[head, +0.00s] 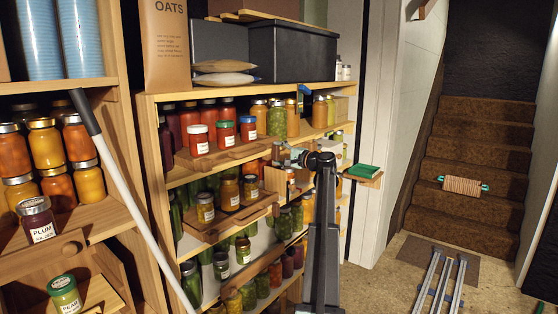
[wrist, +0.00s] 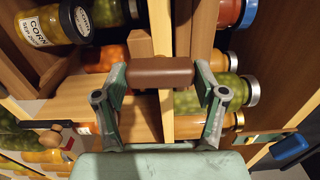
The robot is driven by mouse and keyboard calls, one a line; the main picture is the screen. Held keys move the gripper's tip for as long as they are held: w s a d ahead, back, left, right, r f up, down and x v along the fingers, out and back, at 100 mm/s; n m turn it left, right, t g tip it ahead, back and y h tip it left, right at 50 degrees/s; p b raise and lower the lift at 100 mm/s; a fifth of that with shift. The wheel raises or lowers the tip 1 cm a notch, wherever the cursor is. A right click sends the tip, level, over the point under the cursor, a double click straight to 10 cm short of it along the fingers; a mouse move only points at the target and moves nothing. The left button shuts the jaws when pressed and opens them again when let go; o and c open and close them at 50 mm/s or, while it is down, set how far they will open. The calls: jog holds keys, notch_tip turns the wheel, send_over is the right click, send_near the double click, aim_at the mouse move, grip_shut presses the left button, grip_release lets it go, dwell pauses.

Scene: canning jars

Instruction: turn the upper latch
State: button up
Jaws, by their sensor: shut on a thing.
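In the wrist view a brown wooden bar (wrist: 160,72), which looks like the upper latch, lies crosswise over a pale wooden post (wrist: 167,112). My gripper (wrist: 160,80) is shut on it, with one green-padded finger at each end of the bar. The bar is too small and too hidden to make out there. How the bar is fixed to the post is hidden.
The jar shelf (head: 240,91) holds several rows of jars close around my gripper. A pulled-out tray (head: 215,229) of jars is just left of it. A green item lies on a small ledge (head: 362,178) to the right. In the wrist view a corn jar (wrist: 38,27) is near.

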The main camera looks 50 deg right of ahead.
jog(key=shift+w+r+n, duration=0.1)
jog(key=shift+n, duration=0.3)
jog(key=o, duration=1.1)
jog(key=shift+o, duration=0.2)
jog(key=s, duration=1.2)
jog(key=shift+a, duration=0.1)
